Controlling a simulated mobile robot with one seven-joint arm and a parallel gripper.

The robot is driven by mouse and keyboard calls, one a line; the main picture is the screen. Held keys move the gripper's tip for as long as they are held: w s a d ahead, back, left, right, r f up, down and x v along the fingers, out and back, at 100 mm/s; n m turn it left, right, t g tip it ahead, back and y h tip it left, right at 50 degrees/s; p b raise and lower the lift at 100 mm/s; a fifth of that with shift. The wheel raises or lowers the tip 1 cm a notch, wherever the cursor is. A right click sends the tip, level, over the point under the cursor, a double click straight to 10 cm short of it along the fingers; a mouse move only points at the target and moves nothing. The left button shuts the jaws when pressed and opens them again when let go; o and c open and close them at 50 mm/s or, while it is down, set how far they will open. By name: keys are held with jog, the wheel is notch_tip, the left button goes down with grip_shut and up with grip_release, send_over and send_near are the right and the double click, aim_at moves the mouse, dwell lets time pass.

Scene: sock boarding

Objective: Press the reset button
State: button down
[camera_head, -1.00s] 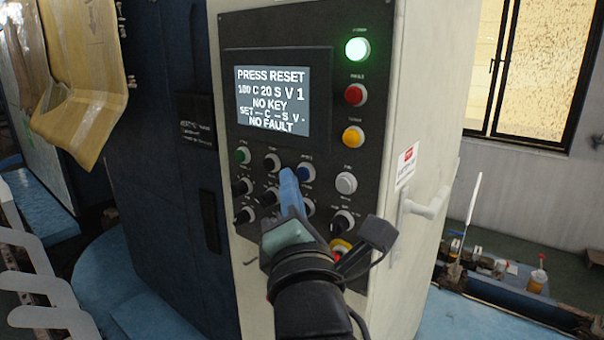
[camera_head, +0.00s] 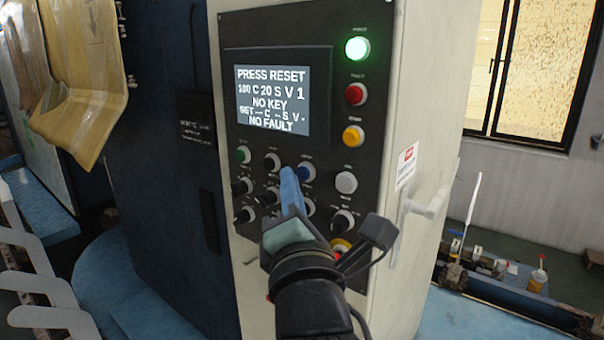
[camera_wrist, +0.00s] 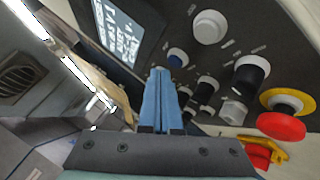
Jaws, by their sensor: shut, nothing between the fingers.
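The dark control panel (camera_head: 240,60) has a lit screen (camera_head: 272,128) that reads "PRESS RESET", "NO KEY" and "NO FAULT". A blue button (camera_head: 307,173) sits in the upper row of controls; its label is too small to read surely. My gripper (camera_head: 289,172) is shut and empty, its blue fingers pointing at the panel. Its tips overlap the left side of the blue button in the head view. In the wrist view the gripper (camera_wrist: 158,71) ends just beside and below the blue button (camera_wrist: 178,58). I cannot tell whether they touch.
A white button (camera_head: 346,183) is to the right. Green (camera_head: 243,155) and black controls surround the fingers. A red stop button (camera_wrist: 281,126) on a yellow ring is lower right. Green (camera_head: 357,49), red (camera_head: 355,94) and amber (camera_head: 352,136) lamps line the panel's right side.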

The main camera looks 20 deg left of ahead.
jog(key=shift+w+d+f, duration=0.1)
jog(key=shift+w, duration=0.05)
jog(key=shift+w+b, duration=0.25)
jog(key=shift+b, duration=0.1)
jog(key=shift+w+d+b, duration=0.2)
jog(key=shift+w+b, duration=0.15)
jog(key=shift+w, duration=0.05)
dwell(0.5)
jog(key=shift+s, duration=0.1)
jog(key=shift+s+a, duration=0.25)
jog(key=shift+s, duration=0.45)
jog(key=shift+s, duration=0.1)
jog(key=s, duration=0.1)
jog(key=s+a, duration=0.1)
jog(key=s, duration=0.2)
jog(key=shift+s+a+b, duration=0.25)
jog(key=shift+a+b, duration=0.1)
jog(key=shift+b, duration=0.05)
dwell(0.5)
